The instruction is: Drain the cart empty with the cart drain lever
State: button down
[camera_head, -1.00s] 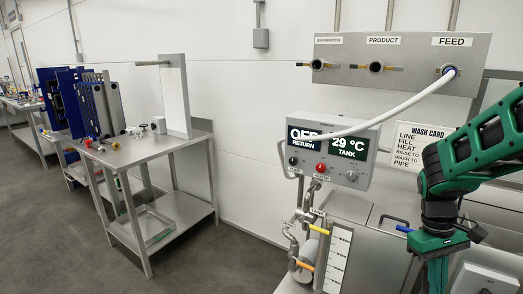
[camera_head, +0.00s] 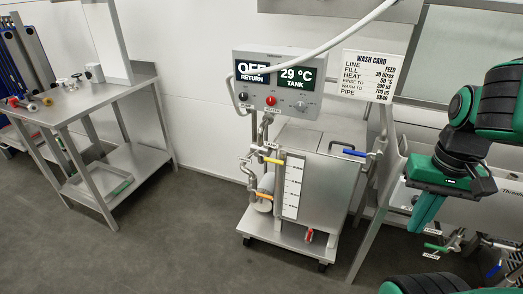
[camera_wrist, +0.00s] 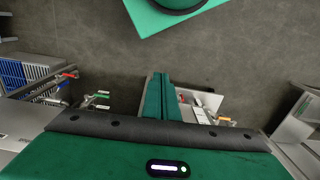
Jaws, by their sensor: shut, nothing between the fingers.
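The wheeled steel wash cart (camera_head: 330,185) stands on the floor left of my gripper in the head view. A small red lever (camera_head: 308,235) sits low on its front, near the lower shelf. A yellow lever (camera_head: 273,160) and an orange lever (camera_head: 263,196) are on its left pipework. A blue lever (camera_head: 354,152) is at its upper right. I cannot read which one is labelled as the drain. My gripper (camera_head: 419,226) is shut and empty, pointing down, right of the cart and apart from it. Its closed green fingers (camera_wrist: 161,78) also show in the wrist view. The liquid inside is hidden.
The control box (camera_head: 278,82) reads OFF and 29 °C above the cart. A white hose (camera_head: 345,42) passes in front of it. A steel table (camera_head: 85,110) stands left. Pipework with a green handle (camera_head: 437,247) is at right. Grey floor (camera_head: 180,245) is clear in front.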

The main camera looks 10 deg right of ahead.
aim_at(309, 237)
jog(key=z, duration=1.25)
jog(key=k, duration=1.3)
jog(key=u, duration=0.3)
jog(key=i, duration=0.5)
jog(key=z, duration=0.1)
